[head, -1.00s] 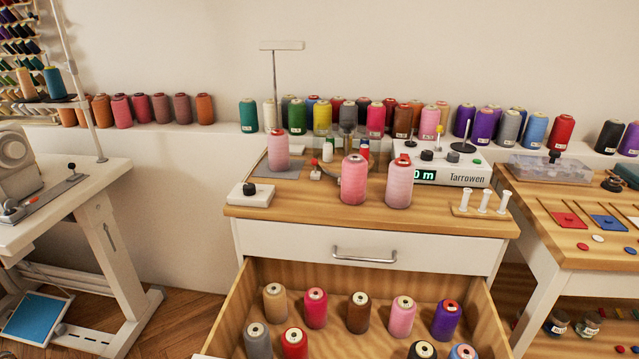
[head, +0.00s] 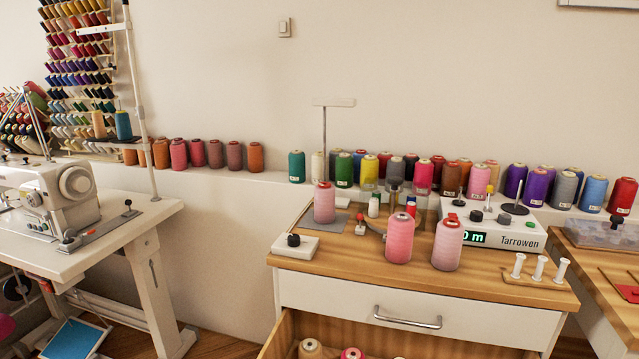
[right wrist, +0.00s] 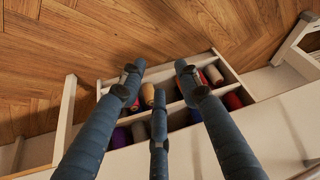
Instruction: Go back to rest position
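My right gripper (right wrist: 155,85) shows in the right wrist view with its three dark fingers spread apart and nothing between them. Beyond the fingers is the open drawer (right wrist: 237,85) with several thread spools in it. Neither gripper shows in the head view, and my left gripper is in no view. In the head view, two pink spools, one at the left (head: 399,238) and one at the right (head: 448,242), stand upright on the wooden worktop (head: 340,262). Another pink spool (head: 324,203) stands behind them by the thread stand.
The drawer (head: 279,338) stands open below the worktop. A sewing machine (head: 62,195) is on a white table at the left. A winder marked Tarrowen (head: 520,242) sits at the back right. A row of spools (head: 297,167) lines the wall ledge.

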